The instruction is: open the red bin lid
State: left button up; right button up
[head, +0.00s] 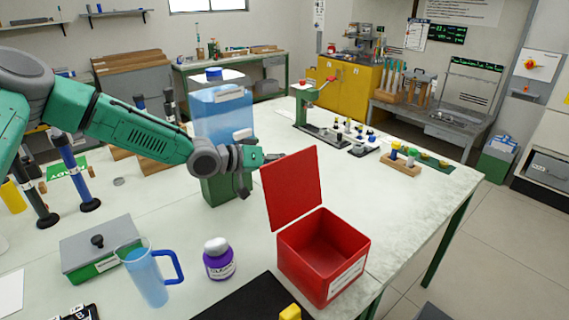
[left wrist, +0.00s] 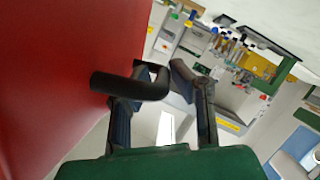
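The red bin (head: 322,258) stands near the table's front right edge with its inside visible. Its red lid (head: 291,188) stands raised, roughly upright, at the bin's left rear side. In the left wrist view the lid's red face (left wrist: 65,65) fills the left, with a black handle (left wrist: 130,86) sticking out from it. My left gripper (head: 268,158) is beside the lid's upper left edge in the head view. In the wrist view its fingers (left wrist: 172,78) are apart, with the handle crossing one finger; no clamping on it shows. My right gripper is not in view.
A purple-labelled bottle (head: 218,259), a blue jug (head: 150,272) and a grey lidded box (head: 97,249) stand left of the bin. A large blue container (head: 222,112) is behind my left forearm.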

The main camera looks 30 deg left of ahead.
pick_arm(q)
jog(key=shift+a+f, duration=0.1)
jog(key=shift+f, duration=0.05)
jog(key=v, duration=1.2)
dwell(0.5)
